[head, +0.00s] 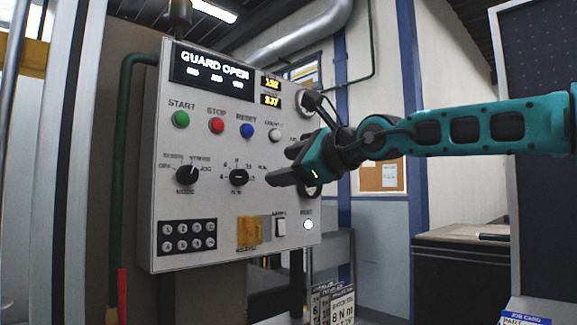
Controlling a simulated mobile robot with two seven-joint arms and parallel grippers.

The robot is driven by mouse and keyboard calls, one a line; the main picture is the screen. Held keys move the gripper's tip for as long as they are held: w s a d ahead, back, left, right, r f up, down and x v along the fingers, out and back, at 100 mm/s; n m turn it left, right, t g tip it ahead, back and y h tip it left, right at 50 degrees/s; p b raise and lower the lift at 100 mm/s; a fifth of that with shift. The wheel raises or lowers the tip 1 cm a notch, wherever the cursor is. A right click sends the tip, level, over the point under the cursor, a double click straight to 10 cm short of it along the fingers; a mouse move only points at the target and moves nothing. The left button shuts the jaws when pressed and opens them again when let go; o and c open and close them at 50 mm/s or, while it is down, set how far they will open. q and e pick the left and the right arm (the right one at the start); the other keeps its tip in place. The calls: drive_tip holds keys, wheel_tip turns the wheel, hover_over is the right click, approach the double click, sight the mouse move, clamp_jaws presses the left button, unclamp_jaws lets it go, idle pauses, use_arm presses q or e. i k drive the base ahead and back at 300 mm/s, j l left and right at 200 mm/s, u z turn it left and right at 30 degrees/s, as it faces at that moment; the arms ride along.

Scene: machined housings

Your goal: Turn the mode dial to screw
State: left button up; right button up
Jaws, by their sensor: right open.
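The control panel (150,235) is a pale upright box facing me at the left. A black dial (186,175) on its left side has small labels around it, JOG at its right; the others are too small to read surely. Its pointer seems to tilt to the upper right. A second black dial (238,177) with numbers around it sits to its right. My right gripper (277,167) is open and empty in front of the panel's right part, right of both dials and apart from them. It hides part of the panel there. My left gripper is not in view.
The screen (211,68) reads GUARD OPEN. Green (181,119), red (216,125) and blue (247,130) buttons sit above the dials. A bench (465,234) stands at the right.

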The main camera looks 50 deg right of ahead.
sight(186, 174)
drive_tip(key=k+j, duration=0.1)
drive_tip(key=k, duration=0.9)
